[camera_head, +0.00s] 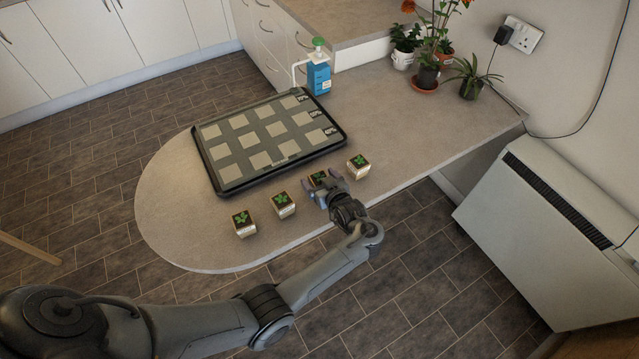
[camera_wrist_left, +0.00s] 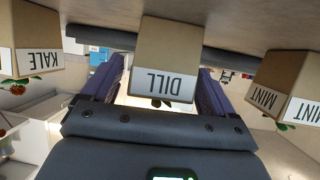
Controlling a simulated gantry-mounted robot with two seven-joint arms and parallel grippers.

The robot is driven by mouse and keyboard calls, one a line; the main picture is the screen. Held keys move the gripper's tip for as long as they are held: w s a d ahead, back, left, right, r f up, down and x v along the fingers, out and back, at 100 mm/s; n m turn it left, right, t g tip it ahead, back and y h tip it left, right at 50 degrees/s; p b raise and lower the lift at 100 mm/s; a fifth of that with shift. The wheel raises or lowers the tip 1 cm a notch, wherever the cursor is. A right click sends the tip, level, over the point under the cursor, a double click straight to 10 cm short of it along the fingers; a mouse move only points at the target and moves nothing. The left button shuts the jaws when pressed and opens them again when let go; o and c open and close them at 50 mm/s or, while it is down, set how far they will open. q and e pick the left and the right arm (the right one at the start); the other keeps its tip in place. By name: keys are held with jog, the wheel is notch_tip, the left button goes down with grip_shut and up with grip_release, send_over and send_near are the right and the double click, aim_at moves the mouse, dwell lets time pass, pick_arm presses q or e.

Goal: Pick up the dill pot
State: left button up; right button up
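My left gripper (camera_head: 325,189) is open, with one finger on each side of the pot. Thin gaps show between the fingers (camera_wrist_left: 163,88) and the pot's sides. The pot stands on the counter. My right gripper is not in view.
Pots labelled KALE (camera_wrist_left: 30,45) and MINT (camera_wrist_left: 280,85) stand close on either side. A black tray (camera_head: 227,188) with pale squares lies behind the row. A blue bottle (camera_head: 319,76) and potted plants (camera_head: 428,76) stand farther back. The counter's left end is clear.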

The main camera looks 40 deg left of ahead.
pick_arm(q)
jog(key=c, duration=1)
